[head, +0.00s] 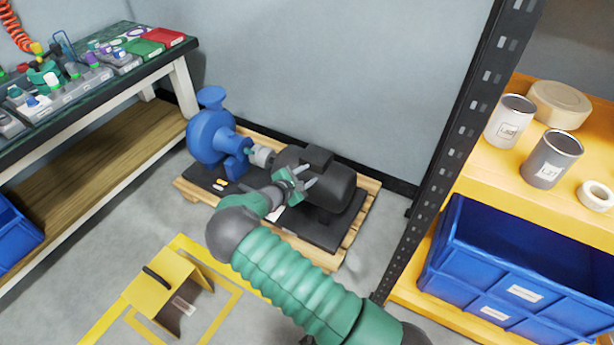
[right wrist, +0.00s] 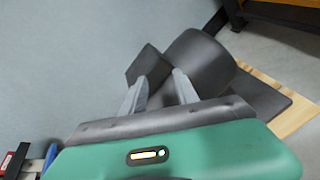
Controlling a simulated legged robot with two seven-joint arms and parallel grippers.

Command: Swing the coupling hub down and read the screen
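A blue pump (head: 212,140) and a dark motor (head: 325,180) stand on a black base on a wooden pallet (head: 357,222). A small grey coupling (head: 262,155) sits between them; I cannot make out a separate hub or its tilt. My right gripper (head: 307,177) is open, its two fingers apart, in front of the motor in the head view. In the right wrist view, the gripper (right wrist: 158,84) shows nothing held, with the motor (right wrist: 200,62) beyond the fingertips; I cannot tell whether they touch. No screen can be made out. My left gripper is out of view.
A yellow cover (head: 158,287) with a dark handle lies on the floor within yellow tape. A bench (head: 178,75) with small parts stands left. A yellow shelf (head: 470,180) with cans and blue bins (head: 520,270) stands right. A wall is behind the pallet.

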